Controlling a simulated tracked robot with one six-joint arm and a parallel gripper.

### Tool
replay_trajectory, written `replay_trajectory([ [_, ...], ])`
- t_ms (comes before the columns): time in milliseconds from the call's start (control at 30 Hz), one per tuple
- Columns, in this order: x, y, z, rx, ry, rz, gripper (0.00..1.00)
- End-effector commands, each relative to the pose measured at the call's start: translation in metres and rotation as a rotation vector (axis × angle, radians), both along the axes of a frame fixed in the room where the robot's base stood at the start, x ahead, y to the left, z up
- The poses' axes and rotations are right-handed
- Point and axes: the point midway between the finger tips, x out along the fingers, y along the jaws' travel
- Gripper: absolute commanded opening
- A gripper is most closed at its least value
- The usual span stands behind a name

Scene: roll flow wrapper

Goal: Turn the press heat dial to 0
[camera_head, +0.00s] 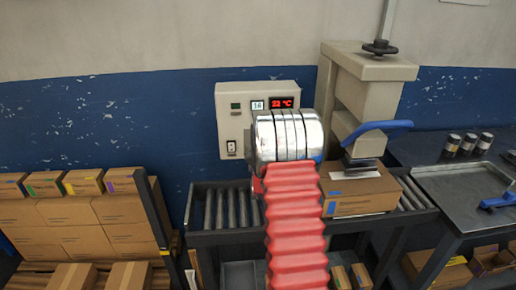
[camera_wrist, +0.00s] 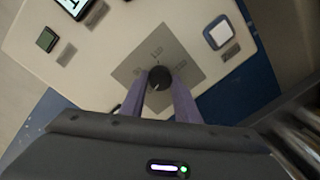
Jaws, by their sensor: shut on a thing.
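The press heat dial (camera_wrist: 159,77) is a small round black knob on a grey square plate with faint markings, seen in the wrist view. My gripper (camera_wrist: 159,92) has its two purple fingers closed on the dial, one at each side. A short pale mark shows on the knob's face, but its exact setting is too small to read. In the head view my arm hides the dial and gripper. The control box (camera_head: 228,97) is a cream panel on the wall, with a small display reading 16 and a red display (camera_head: 282,103) that seems to read 23 °C.
Stacked cartons (camera_head: 70,213) are at left.

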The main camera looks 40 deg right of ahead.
Motion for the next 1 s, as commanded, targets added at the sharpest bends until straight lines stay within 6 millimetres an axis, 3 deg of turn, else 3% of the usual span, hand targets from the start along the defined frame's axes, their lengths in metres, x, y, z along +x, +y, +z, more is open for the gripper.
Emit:
replay_trajectory([
  [567, 0.0024, 0.0043, -0.0029, -0.041, 0.035, 0.009, 0.06],
  [600, 0.0024, 0.0043, -0.0029, -0.041, 0.035, 0.009, 0.3],
  [833, 0.0011, 0.002, -0.0018, -0.041, 0.032, 0.004, 0.46],
  [1000, 0.0004, 0.0009, -0.0012, -0.041, 0.031, 0.002, 0.47],
])
